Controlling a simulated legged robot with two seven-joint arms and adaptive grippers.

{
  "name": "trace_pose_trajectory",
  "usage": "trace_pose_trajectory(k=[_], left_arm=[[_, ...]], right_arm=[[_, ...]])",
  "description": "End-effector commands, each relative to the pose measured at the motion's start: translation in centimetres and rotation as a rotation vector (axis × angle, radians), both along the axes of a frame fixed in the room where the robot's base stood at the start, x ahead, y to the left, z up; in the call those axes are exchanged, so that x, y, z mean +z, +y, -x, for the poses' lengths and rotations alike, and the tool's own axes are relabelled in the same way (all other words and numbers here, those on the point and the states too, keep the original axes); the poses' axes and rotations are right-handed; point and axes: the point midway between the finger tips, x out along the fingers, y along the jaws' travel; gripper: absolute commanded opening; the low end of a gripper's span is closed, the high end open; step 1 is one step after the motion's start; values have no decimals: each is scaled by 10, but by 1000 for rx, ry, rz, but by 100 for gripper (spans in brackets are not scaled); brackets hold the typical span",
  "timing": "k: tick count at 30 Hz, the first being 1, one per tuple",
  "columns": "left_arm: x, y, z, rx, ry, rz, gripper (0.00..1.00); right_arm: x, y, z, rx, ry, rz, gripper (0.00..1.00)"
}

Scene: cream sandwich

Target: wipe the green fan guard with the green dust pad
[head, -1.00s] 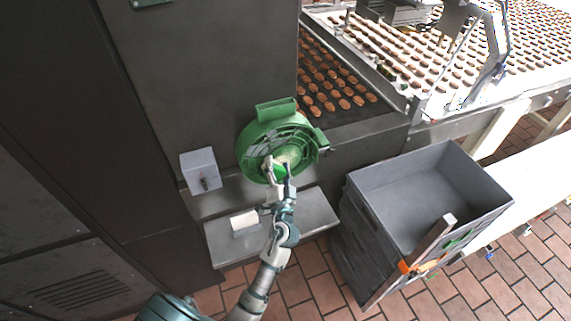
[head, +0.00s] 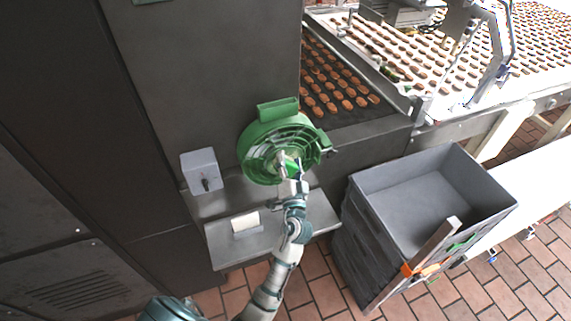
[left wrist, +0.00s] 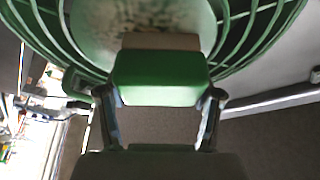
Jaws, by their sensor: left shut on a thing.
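The green fan guard (head: 262,150) is a round cage on the front of the dark machine cabinet, with a green box-like piece on its top. In the left wrist view its curved bars (left wrist: 50,30) and pale, speckled hub (left wrist: 140,15) fill the top. My left gripper (head: 289,170) is in front of the guard's lower right part. It is shut on the green dust pad (left wrist: 160,78), which has a brownish far layer. The pad is in front of the hub; I cannot tell if it touches. In the head view the pad (head: 292,164) is mostly hidden. My right gripper is out of view.
A grey switch box (head: 199,170) is left of the guard. Below is a metal shelf (head: 275,240) with a white block (head: 245,221). A grey crate stack (head: 365,235) with a leaning bar stands at right, and a conveyor of biscuits (head: 340,85) runs behind.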

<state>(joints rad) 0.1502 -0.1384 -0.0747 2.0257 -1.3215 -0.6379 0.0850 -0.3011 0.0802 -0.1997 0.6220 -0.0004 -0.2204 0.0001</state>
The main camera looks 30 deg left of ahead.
Motion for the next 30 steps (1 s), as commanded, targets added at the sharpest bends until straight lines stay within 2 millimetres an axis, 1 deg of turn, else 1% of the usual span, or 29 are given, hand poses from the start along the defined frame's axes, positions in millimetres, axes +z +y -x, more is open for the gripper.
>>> trace_pose_trajectory(k=[6,14,21,24,30], left_arm=[[-3,-11,-17,-2,-1,1,15],[-1,-17,-25,-1,0,2,15],[-4,-31,-39,0,0,1,15],[-2,-35,-43,0,0,1,15],[0,-35,-42,0,-1,1,15]], right_arm=[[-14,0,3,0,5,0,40],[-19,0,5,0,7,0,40],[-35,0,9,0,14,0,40],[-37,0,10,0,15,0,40],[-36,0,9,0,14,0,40]])
